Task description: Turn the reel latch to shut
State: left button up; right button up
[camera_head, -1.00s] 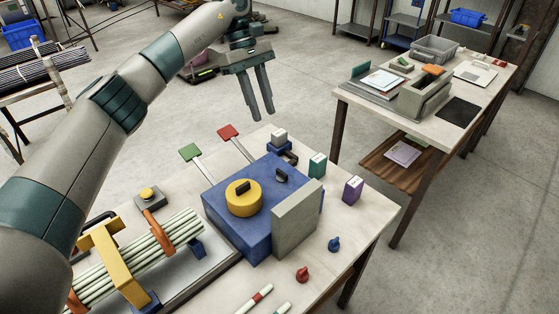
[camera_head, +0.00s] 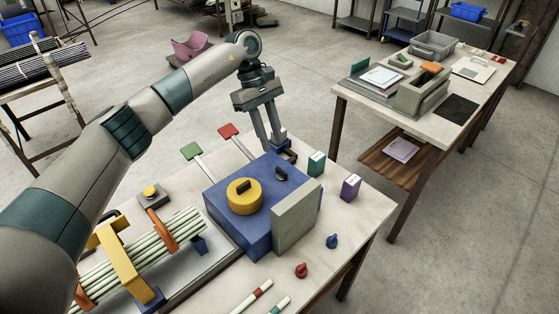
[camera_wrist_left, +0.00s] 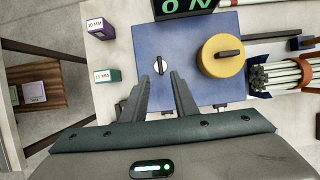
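A blue box (camera_head: 235,218) stands on the near table. On its top are a yellow disc (camera_head: 243,204) with a dark bar handle and a small dark knob (camera_head: 281,174). I cannot tell for sure which of the two is the reel latch. In the left wrist view the knob (camera_wrist_left: 160,66) lies just beyond my fingertips and the yellow disc (camera_wrist_left: 222,62) lies to the right. My left gripper (camera_head: 276,148) is open and empty, above the far edge of the box and apart from the knob. My right gripper is not in view.
A grey panel (camera_head: 297,217) stands against the box. A green (camera_head: 316,163) and a purple block (camera_head: 350,187) stand to its right. Red (camera_head: 301,270) and blue knobs (camera_head: 332,241) lie on the table.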

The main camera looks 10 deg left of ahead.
aim_at(281, 170)
pick_arm(q)
jog(key=p+x, duration=0.2)
jog(key=x, duration=0.5)
jog(key=shift+s+d+f+p, duration=0.2)
jog(key=shift+f+p, duration=0.15)
jog(key=shift+d+f, duration=0.1)
jog(key=shift+f, duration=0.4)
grip_shut()
